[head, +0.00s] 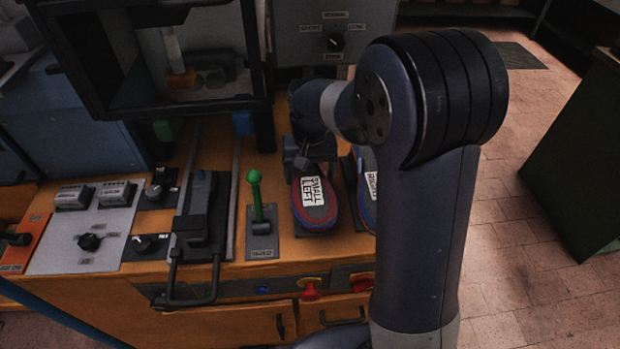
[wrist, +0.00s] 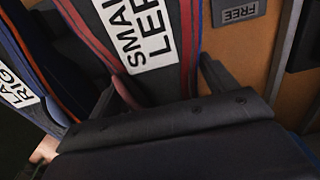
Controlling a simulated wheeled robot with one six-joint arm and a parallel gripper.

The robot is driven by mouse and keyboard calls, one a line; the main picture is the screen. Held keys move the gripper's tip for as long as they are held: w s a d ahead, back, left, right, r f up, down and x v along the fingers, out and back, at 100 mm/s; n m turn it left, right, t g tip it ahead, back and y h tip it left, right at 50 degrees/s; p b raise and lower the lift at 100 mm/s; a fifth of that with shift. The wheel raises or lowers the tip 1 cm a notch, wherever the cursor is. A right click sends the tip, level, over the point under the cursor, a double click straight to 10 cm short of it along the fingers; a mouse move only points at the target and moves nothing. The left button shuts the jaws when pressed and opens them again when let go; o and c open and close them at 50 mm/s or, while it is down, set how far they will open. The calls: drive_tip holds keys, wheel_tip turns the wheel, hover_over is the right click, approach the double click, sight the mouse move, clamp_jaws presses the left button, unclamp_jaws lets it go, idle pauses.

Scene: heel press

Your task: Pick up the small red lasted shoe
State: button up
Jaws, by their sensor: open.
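The small left shoe (head: 319,218) stands on the orange bench, grey-blue with red bands and a white label reading "SMALL LEFT". In the wrist view the shoe (wrist: 187,50) runs up from between my two fingers, its label facing the camera. My gripper (head: 304,160) is at the far end of this shoe in the head view. In the wrist view my gripper (wrist: 168,82) is open, with one dark finger on each side of the shoe. I cannot tell whether either finger touches it. My gripper and wrist hide the shoe's far end.
A blue shoe (head: 368,188) labelled as a right one stands close on the right, partly behind my arm. It shows at the left of the wrist view (wrist: 52,104). A green-knobbed lever (head: 256,195) stands close on the left. A black-framed machine window (head: 190,60) rises behind.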

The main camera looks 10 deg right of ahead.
drive_tip(key=shift+f, duration=0.8)
drive_tip(key=shift+c, duration=0.3)
drive_tip(key=shift+r, duration=0.1)
drive_tip(key=c, duration=1.2)
